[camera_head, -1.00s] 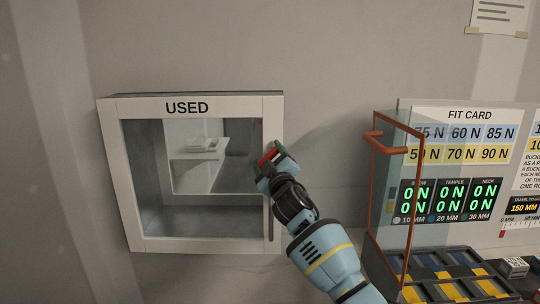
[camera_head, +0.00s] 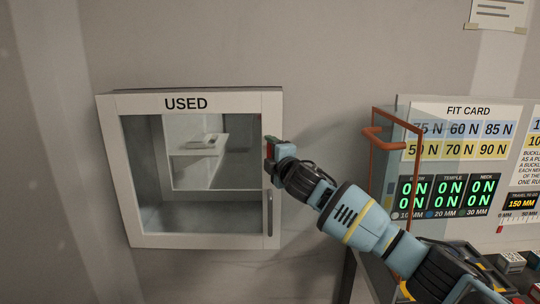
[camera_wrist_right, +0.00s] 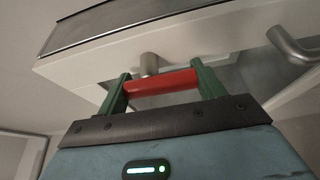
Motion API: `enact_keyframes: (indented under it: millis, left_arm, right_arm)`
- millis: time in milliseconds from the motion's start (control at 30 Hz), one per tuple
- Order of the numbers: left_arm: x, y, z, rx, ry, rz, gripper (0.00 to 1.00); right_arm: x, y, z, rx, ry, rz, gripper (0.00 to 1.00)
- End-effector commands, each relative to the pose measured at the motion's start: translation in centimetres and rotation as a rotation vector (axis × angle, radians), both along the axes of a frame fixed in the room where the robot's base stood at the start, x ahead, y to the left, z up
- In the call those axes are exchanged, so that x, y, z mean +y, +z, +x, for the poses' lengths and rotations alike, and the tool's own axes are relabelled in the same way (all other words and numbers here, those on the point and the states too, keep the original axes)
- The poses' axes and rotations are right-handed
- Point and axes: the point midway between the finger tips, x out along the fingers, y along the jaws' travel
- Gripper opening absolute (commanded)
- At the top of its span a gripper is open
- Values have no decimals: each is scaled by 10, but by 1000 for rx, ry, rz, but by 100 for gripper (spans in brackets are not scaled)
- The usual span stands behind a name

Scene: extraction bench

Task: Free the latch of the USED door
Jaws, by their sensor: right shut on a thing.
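The USED door (camera_head: 119,190) is a white-framed, clear-paned door on a wall cabinet, and it looks closed. Its latch is a red bar (camera_wrist_right: 160,83) in front of a round metal post (camera_wrist_right: 149,64) on the white door frame. My right gripper (camera_wrist_right: 164,85) is shut on the red bar, with one green finger at each end. In the head view the right gripper (camera_head: 270,150) is at the door's right edge, and the red there stands nearly upright. The gripper hides most of the latch in that view. My left gripper is not in view.
A grey vertical door handle (camera_head: 270,212) is below the latch; it also shows in the wrist view (camera_wrist_right: 292,48). A white shelf (camera_head: 200,147) shows behind the pane. An orange-red frame (camera_head: 372,165) and the FIT CARD board (camera_head: 468,111) stand to the right.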

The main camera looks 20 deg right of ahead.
Motion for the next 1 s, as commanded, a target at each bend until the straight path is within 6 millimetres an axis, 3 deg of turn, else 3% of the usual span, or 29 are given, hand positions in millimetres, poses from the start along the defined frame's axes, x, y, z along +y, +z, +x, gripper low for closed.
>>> enact_keyframes:
  millis: [600, 633, 767, 1000]
  left_arm:
    - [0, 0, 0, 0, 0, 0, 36]
    - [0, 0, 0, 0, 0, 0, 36]
    - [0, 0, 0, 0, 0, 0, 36]
    - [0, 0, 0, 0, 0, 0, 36]
  right_arm:
    - [0, -1, 0, 12, 0, -48, 46]
    - [0, -1, 0, 12, 0, -48, 70]
    - [0, -1, 0, 12, 0, -46, 87]
    - [0, 0, 0, 11, 0, -43, 90]
